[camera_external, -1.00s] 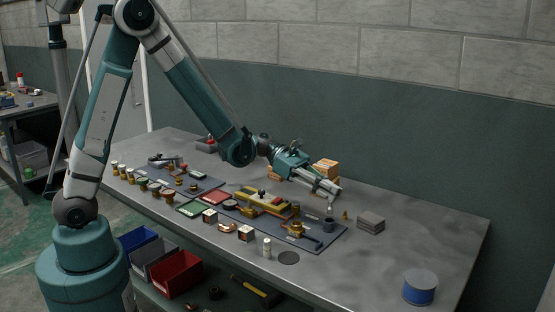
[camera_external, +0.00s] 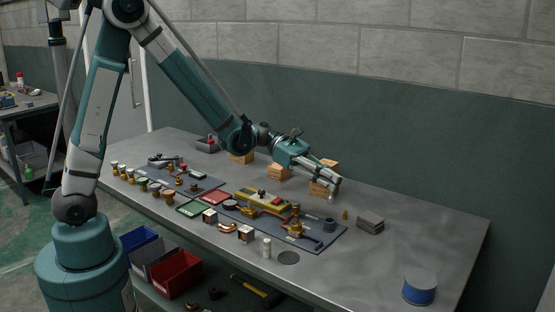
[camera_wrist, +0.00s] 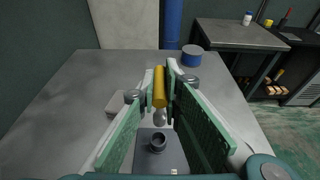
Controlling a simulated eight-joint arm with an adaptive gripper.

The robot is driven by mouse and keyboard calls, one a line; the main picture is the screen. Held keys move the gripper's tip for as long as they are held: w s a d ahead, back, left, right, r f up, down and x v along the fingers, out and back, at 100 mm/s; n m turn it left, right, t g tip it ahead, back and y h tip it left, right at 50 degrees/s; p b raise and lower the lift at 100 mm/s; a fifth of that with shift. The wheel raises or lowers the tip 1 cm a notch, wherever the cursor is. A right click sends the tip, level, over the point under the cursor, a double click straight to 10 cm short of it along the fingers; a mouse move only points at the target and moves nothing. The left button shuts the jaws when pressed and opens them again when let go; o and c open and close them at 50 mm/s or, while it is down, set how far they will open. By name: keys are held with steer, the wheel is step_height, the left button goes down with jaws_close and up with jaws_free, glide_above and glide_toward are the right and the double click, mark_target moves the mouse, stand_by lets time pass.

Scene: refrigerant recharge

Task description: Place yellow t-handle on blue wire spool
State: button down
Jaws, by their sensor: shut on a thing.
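The yellow t-handle (camera_wrist: 159,87) is held upright between the fingertips of my gripper (camera_wrist: 160,98) in the wrist view. My gripper also shows in the external view (camera_external: 334,190), above the back half of the bench, where I cannot make out the handle. The blue wire spool (camera_external: 420,289) stands upright on the bench's near right corner, well apart from my gripper. It also shows in the wrist view (camera_wrist: 192,56), beyond and a little right of the fingertips. Its top is grey and bare.
A dark mat (camera_external: 325,243) with a dark cup (camera_external: 329,225) and brass fittings lies at mid-bench. Wooden boxes (camera_external: 279,173) stand behind. The bench around the spool is clear.

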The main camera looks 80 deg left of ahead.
steer(key=shift+d, duration=0.1)
steer(key=w+d+r+p, duration=0.1)
steer(key=w+d, duration=0.4)
steer(key=d, duration=0.6)
steer(key=w+d+r, duration=0.2)
steer(key=w+d, duration=0.4)
steer(key=d, duration=0.6)
steer(key=w+d+r+p, duration=0.1)
steer(key=w+d, duration=0.4)
steer(key=d, duration=0.7)
steer(key=shift+w+r+p, duration=0.15)
steer(key=shift+r+p, duration=0.15)
steer(key=shift+r, duration=0.25)
steer(key=shift+d, duration=0.1)
step_height(320, 180, down, 6)
steer(key=b, duration=0.1)
steer(key=shift+f, duration=0.15)
steer(key=shift+f+b, duration=0.45)
steer(key=shift+f, duration=1.4)
steer(key=shift+f, duration=0.15)
